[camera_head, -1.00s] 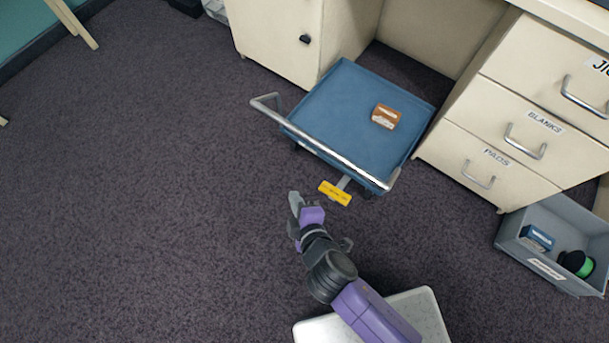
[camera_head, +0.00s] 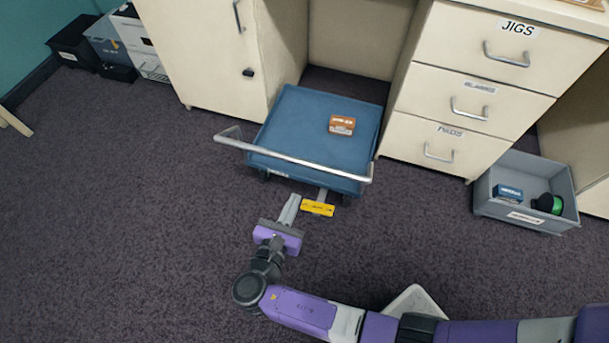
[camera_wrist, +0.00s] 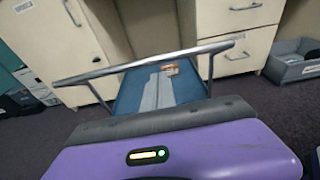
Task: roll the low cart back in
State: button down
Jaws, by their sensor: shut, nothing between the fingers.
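The low cart (camera_head: 300,120) is a blue flat platform with a silver push bar (camera_head: 290,158) along its near side. It stands partly in the bay between the cabinet and the drawers, its near part out on the carpet. A yellow pedal tab (camera_head: 317,208) sticks out low at its near side. A small orange-brown box (camera_head: 341,125) lies on the platform. My gripper (camera_head: 290,204) is shut and empty, just left of the yellow tab and short of the bar. In the wrist view the fingers (camera_wrist: 158,90) point at the cart (camera_wrist: 185,88), under the bar (camera_wrist: 150,63).
A cream cabinet (camera_head: 205,60) stands left of the bay, and drawers (camera_head: 470,85) marked JIGS stand right. A grey bin (camera_head: 525,215) with a blue box and green spool sits on the floor at right. Boxes (camera_head: 105,45) stand far left. Carpet before the cart is clear.

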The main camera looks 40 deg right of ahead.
aim_at(309, 167)
jog(key=b+x, duration=0.2)
jog(key=x, duration=0.8)
jog(key=shift+w+d+f, duration=0.1)
jog(key=shift+w+d, duration=0.1)
jog(key=shift+d, duration=0.05)
jog(key=shift+d, duration=0.1)
jog(key=r+b+x, duration=0.2)
jog(key=b+x, duration=0.3)
jog(key=x, duration=0.7)
jog(key=r+b+x, duration=0.2)
jog(key=b+x, duration=0.2)
jog(key=x, duration=0.8)
jog(key=w+d+r+b+x, duration=0.1)
jog(key=r+b+x, duration=0.2)
jog(key=x, duration=0.9)
jog(key=b, duration=0.2)
jog(key=shift+d+r+b, duration=0.2)
jog(key=shift+d+b, duration=0.1)
jog(key=shift+b, duration=0.05)
